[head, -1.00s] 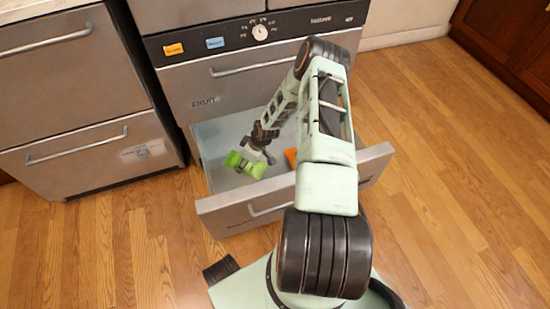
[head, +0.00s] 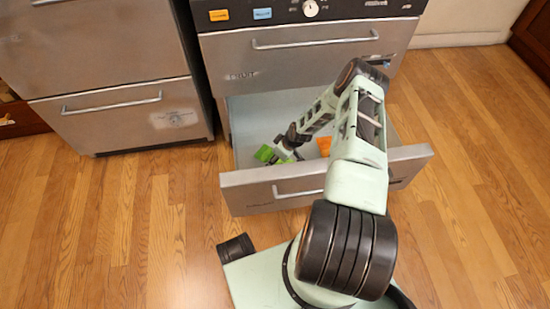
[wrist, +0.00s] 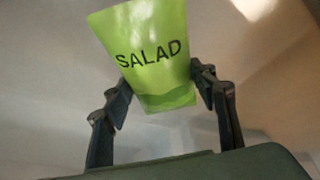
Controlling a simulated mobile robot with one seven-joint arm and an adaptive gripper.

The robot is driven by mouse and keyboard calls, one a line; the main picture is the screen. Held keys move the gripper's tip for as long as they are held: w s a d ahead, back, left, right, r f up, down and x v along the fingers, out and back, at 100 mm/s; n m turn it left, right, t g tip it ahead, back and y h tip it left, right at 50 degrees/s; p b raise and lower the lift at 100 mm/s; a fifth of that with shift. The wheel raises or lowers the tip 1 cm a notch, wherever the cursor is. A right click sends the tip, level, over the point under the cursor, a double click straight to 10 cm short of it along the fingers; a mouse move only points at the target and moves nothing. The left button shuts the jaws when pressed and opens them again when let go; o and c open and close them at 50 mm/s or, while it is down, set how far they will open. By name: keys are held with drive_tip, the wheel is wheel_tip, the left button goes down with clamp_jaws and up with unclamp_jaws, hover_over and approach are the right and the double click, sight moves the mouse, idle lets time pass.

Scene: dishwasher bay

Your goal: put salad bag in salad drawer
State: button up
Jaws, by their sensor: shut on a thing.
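The salad bag (wrist: 152,55) is bright green with the word SALAD on it. In the wrist view it sits between the two fingers of my gripper (wrist: 160,88), which are shut on its lower part. In the head view the green bag (head: 264,153) shows at the left inside the open lower drawer (head: 262,194), with my gripper (head: 280,153) beside it. The drawer's front label is too blurred to read surely. I cannot tell whether the bag touches the drawer floor.
An orange thing (head: 324,146) lies in the drawer, right of my gripper and close to my arm. A shut drawer marked FRUIT (head: 300,62) is above. Another steel unit (head: 130,115) stands at the left. The wooden floor (head: 120,220) is clear.

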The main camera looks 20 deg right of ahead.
drive_tip(key=shift+f, duration=0.1)
drive_tip(key=o, duration=1.4)
drive_tip(key=shift+o, duration=0.2)
drive_tip(key=p+v, duration=0.4)
drive_tip(key=v, duration=0.8)
